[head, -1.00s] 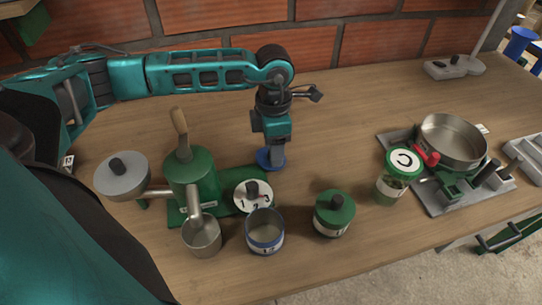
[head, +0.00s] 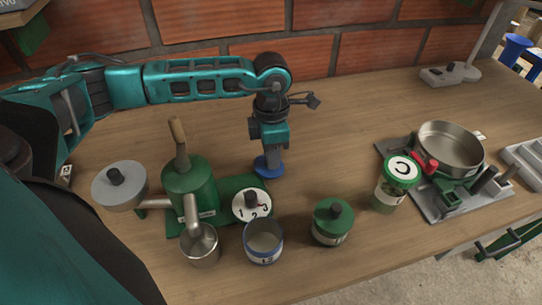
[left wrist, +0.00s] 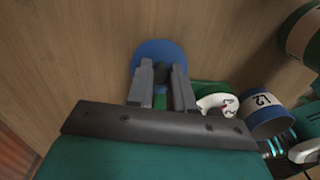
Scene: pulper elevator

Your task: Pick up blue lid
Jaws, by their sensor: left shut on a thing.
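The blue lid (head: 262,170) is a round disc below my left gripper (head: 268,158) in the head view, behind the numbered white dial. In the left wrist view the lid (left wrist: 150,52) shows beyond the fingertips of my left gripper (left wrist: 160,75). The gripper points down and is shut on the lid; its knob is mostly hidden between the fingers. I cannot tell whether the lid is clear of the table. An open jar with a blue band (head: 263,243) stands in front, also in the left wrist view (left wrist: 265,118). My right gripper does not show.
The green pulper (head: 188,188) and a metal cup (head: 200,246) stand left of the jar. A green-lidded jar (head: 332,222) and a jar marked C (head: 396,185) stand right. A pan (head: 450,148) sits on a grey scale farther right. The table's middle is clear.

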